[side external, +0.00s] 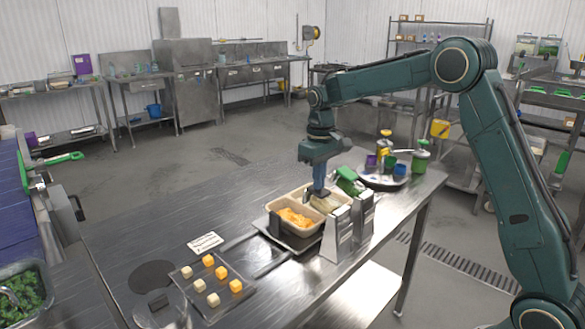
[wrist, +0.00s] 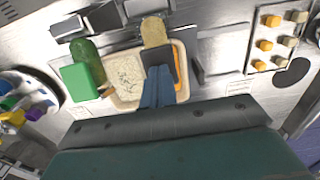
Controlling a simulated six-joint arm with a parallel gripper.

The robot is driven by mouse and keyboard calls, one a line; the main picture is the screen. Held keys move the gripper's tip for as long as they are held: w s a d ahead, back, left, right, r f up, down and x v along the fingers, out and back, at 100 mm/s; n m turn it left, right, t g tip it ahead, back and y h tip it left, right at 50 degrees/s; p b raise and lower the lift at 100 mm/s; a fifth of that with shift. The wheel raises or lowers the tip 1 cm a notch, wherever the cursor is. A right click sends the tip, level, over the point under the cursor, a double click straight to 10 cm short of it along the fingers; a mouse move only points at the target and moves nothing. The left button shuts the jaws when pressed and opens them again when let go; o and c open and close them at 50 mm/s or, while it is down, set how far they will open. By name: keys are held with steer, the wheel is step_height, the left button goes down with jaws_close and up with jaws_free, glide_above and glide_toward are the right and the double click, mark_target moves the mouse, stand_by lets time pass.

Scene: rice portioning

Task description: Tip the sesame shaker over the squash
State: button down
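The sesame shaker, with a tan body (wrist: 153,32) and dark cap (wrist: 160,60), lies well over on its side across the tub. Its tan body also shows under my fingertips in the side view (side external: 326,204). My gripper (side external: 319,190) points down, and its blue fingers (wrist: 157,88) appear shut on the shaker near the cap; the exact contact is hidden. The orange squash (side external: 295,217) fills the left part of the beige tub (side external: 303,236). In the wrist view, a strip of squash (wrist: 177,66) shows beside the cap, and speckled white rice (wrist: 124,76) lies left.
A green shaker (wrist: 82,75) sits close beside the tub. Upright steel holders (side external: 338,236) stand at the tub's front right. A tray of yellow and pale cubes (side external: 213,308) lies left. A round tray with coloured cups (side external: 372,181) stands behind. The bench's left middle is clear.

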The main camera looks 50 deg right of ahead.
steer(key=shift+s+r, duration=0.2)
steer(key=shift+r, duration=0.5)
steer(key=shift+s+r, duration=0.2)
steer(key=shift+r, duration=0.45)
steer(key=shift+s+a+r, duration=0.2)
steer(key=shift+s+r, duration=0.25)
steer(key=shift+r, duration=0.1)
steer(key=s+a+r+t, duration=0.1)
steer(key=s+a+r, duration=0.25)
steer(key=s, duration=0.35)
steer(key=s+a+r+t, duration=0.2)
steer(key=s+r, duration=0.3)
steer(key=s, duration=0.2)
steer(key=s+a+f+t, duration=0.1)
steer(key=s+f, duration=0.1)
steer(key=s, duration=0.6)
steer(key=s+a+f+t, duration=0.1)
steer(key=s+f, duration=0.1)
steer(key=s, duration=0.6)
steer(key=shift+s+a+t, duration=0.25)
steer(key=shift+a+t, duration=0.05)
steer(key=shift+a, duration=0.05)
